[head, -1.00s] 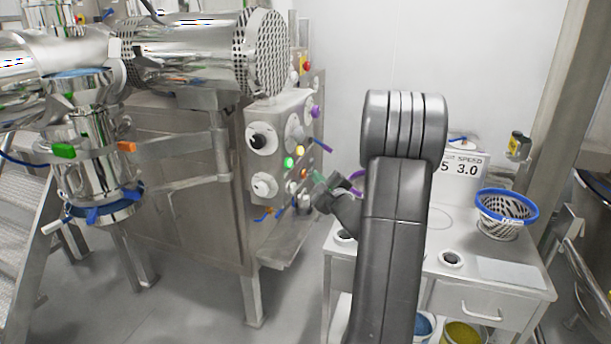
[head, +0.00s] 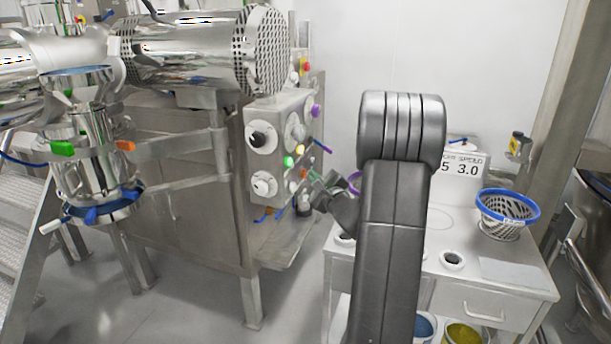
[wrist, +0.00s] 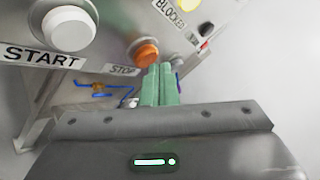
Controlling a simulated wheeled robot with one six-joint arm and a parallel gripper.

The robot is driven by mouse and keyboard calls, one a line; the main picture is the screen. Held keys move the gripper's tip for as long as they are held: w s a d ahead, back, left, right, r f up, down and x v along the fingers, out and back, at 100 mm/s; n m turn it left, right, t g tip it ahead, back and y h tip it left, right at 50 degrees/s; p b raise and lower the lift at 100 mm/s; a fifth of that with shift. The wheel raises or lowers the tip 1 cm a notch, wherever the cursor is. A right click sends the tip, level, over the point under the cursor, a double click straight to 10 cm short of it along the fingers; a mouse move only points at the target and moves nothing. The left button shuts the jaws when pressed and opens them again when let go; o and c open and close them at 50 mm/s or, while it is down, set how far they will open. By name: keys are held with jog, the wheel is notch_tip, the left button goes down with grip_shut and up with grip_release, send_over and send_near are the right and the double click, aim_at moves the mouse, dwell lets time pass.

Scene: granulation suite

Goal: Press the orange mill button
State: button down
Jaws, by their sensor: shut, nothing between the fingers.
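The orange button (wrist: 146,53) sits on the metal control panel in the wrist view, above a STOP label (wrist: 122,69). In the head view it is a small orange spot (head: 304,173) low on the panel. My gripper (wrist: 160,70) is shut and empty, its green fingers pointing at the panel. The fingertips appear just below and right of the orange button, overlapping its lower edge in the picture. Whether they touch it I cannot tell. In the head view my gripper (head: 318,180) is small and partly hidden by my arm.
A white button (wrist: 68,25) above a START label is left of the orange one. A bench (head: 490,285) with a blue-rimmed basket (head: 507,208) stands right. Floor left of it is clear.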

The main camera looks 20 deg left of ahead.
jog(key=shift+a+b, duration=0.4)
jog(key=shift+a, duration=0.05)
dwell(0.4)
dwell(0.3)
jog(key=shift+d+b, duration=0.35)
jog(key=shift+d, duration=0.5)
jog(key=d+b, duration=0.1)
jog(key=d, duration=0.4)
jog(key=shift+s, duration=0.15)
dwell(0.4)
jog(key=a+p, duration=0.2)
jog(key=p, duration=0.1)
jog(key=shift+r, duration=0.2)
